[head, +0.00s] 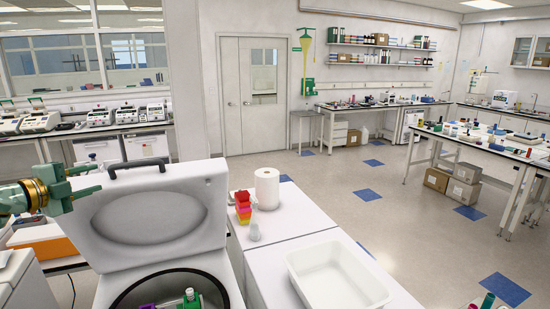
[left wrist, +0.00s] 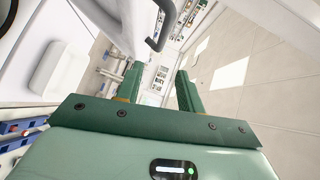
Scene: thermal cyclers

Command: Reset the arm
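My left gripper (head: 92,178) is at the left edge of the head view, in front of the raised lid of a white lidded machine (head: 205,185). In the left wrist view its two green fingers (left wrist: 158,88) stand apart with nothing held between them. The machine's round bowl (head: 172,272) is open below, with green and purple parts inside, partly cut off by the frame.
A white counter (head: 290,232) to the right bears a paper roll (head: 267,188), a coloured stack (head: 243,207) and a white tray (head: 335,274). Thermal cyclers (head: 100,117) line the left bench. A lab table (head: 500,150) stands at right. Floor between is open.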

